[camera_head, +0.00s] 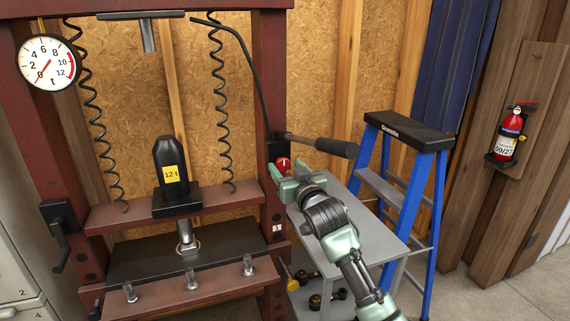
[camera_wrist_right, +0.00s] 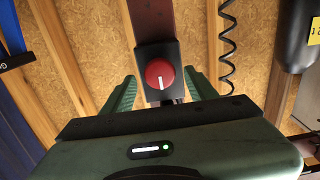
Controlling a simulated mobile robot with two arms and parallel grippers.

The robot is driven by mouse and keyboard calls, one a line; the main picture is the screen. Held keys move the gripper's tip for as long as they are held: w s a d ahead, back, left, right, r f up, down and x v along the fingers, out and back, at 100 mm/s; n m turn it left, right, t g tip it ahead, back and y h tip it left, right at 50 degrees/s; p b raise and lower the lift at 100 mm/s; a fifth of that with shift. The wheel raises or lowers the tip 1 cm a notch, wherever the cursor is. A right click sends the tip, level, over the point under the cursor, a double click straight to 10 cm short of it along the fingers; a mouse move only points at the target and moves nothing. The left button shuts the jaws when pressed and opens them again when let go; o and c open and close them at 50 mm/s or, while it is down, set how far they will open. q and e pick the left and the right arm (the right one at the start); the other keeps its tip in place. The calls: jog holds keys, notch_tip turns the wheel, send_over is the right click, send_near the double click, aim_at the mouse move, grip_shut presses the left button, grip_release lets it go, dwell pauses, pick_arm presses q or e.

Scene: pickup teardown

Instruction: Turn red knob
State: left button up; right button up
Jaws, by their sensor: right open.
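The red knob (camera_head: 284,163) sits on a black box on the right post of the red-brown press (camera_head: 268,90). In the right wrist view the knob (camera_wrist_right: 160,74) is round with a white pointer line that is close to vertical. My right gripper (camera_head: 285,178) is open in front of the post, just below the knob in the head view. In the right wrist view its green fingers (camera_wrist_right: 160,92) stand apart on either side of the knob's black box, and nothing shows between them touching the knob. My left gripper is not in view.
A black lever handle (camera_head: 336,147) sticks out to the right above my right gripper. A grey table (camera_head: 372,217) and a blue stepladder (camera_head: 437,200) stand to the right. A pressure gauge (camera_head: 47,62) and coil springs are on the left.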

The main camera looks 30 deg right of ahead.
jog(key=shift+w+d, duration=0.15)
jog(key=shift+w, duration=0.5)
grip_shut()
